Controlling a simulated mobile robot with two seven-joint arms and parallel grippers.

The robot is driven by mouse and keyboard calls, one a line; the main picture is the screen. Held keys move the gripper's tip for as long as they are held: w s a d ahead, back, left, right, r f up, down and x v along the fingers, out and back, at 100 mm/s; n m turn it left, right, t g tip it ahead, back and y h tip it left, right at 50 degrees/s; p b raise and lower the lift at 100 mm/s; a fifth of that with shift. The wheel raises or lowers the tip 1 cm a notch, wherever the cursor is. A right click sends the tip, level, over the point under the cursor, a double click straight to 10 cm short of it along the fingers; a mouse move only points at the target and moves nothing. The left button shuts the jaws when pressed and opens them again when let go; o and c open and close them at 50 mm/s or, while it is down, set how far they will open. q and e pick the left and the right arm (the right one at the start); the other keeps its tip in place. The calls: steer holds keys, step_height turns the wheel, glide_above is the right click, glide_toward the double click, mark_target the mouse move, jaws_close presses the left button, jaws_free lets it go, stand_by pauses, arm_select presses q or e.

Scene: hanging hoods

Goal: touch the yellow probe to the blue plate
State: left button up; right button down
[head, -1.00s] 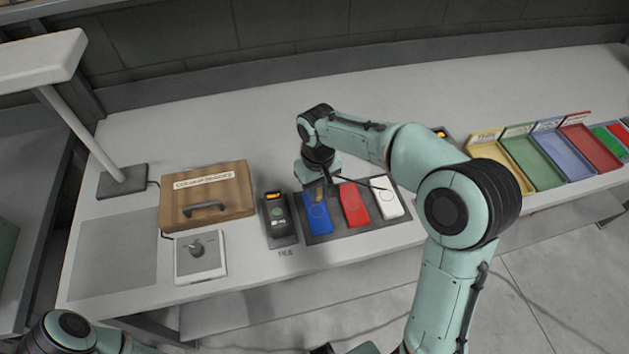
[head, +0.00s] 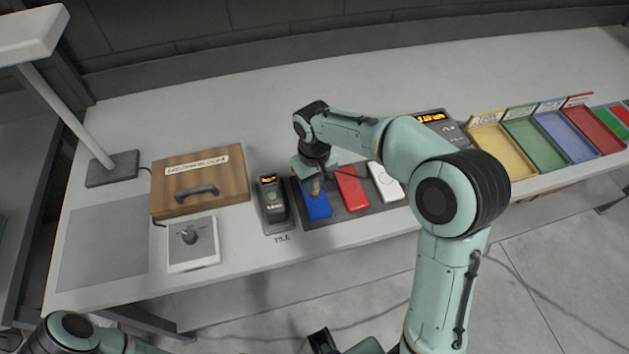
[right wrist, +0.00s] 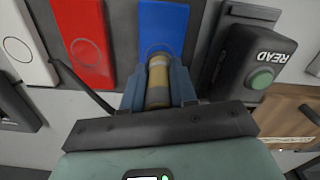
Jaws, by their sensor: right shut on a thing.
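The blue plate (head: 318,210) lies at the left end of a dark tray, beside a red plate (head: 352,190) and a white plate (head: 386,182). It also shows in the right wrist view (right wrist: 165,22). My right gripper (head: 317,184) is over the blue plate, pointing down. In the right wrist view its fingers (right wrist: 160,88) are shut on the yellow probe (right wrist: 158,80), a tan-yellow cylinder with a black cable. The probe's far end overlaps the ring on the blue plate; I cannot tell whether it touches. My left gripper is not clearly seen.
A black reader box (head: 271,205) with a green button stands just left of the tray. A wooden case (head: 200,184) and a white knob box (head: 193,245) are farther left. Coloured bins (head: 497,150) stand right, beside a box with an orange display (head: 437,122).

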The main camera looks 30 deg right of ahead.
arm_select(q)
steer(key=shift+s+f+b, duration=0.15)
steer(key=shift+f+b, duration=0.15)
steer(key=shift+f, duration=0.05)
arm_select(e)
steer(key=shift+f, duration=0.55)
stand_by(1.2)
arm_select(q)
steer(key=shift+r, duration=0.1)
arm_select(e)
steer(key=shift+r+p, duration=2.3)
steer(key=shift+r, duration=1.25)
arm_select(q)
steer(key=w+r, duration=0.3)
steer(key=r, duration=0.2)
steer(key=shift+r, duration=0.15)
